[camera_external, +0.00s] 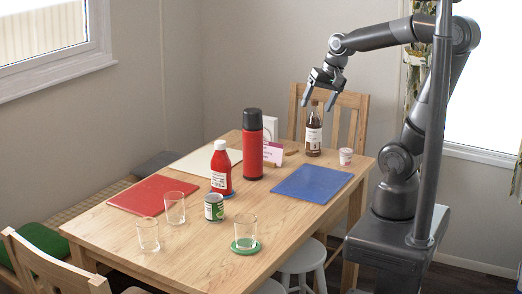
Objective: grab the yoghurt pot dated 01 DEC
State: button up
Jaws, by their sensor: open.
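A small white and pink pot (346,156), which looks like a yoghurt pot, stands upright near the table's right back corner. Its date is too small to read in this view. My gripper (318,98) is open and empty above the back part of the table, higher than the pot and to its left in the picture. Its fingers point down, above the dark bottle (313,130). No other yoghurt pot can be made out.
A red flask (252,150), a red sauce bottle (221,168), a green can (214,207) and several glasses stand on the wooden table (185,248). A blue mat (312,182) lies bare in front of the pot.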

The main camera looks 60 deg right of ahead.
jog(key=w+d+f+m+g, duration=0.1)
jog(key=w+d+f+m, duration=0.45)
jog(key=d+m, duration=0.35)
jog(key=m+g, duration=0.3)
jog(key=m, duration=1.5)
send_over(339, 150)
jog(key=shift+h, duration=0.4)
notch_tip(339, 150, down, 16)
jog(key=shift+s+d+f+m, duration=0.15)
jog(key=shift+f+m, duration=0.05)
jog(key=shift+m, duration=0.1)
notch_tip(339, 150, down, 5)
jog(key=shift+r, duration=0.15)
jog(key=shift+w+f, duration=0.2)
jog(key=shift+f, duration=2.8)
jog(key=shift+c, duration=0.4)
jog(key=c, duration=1)
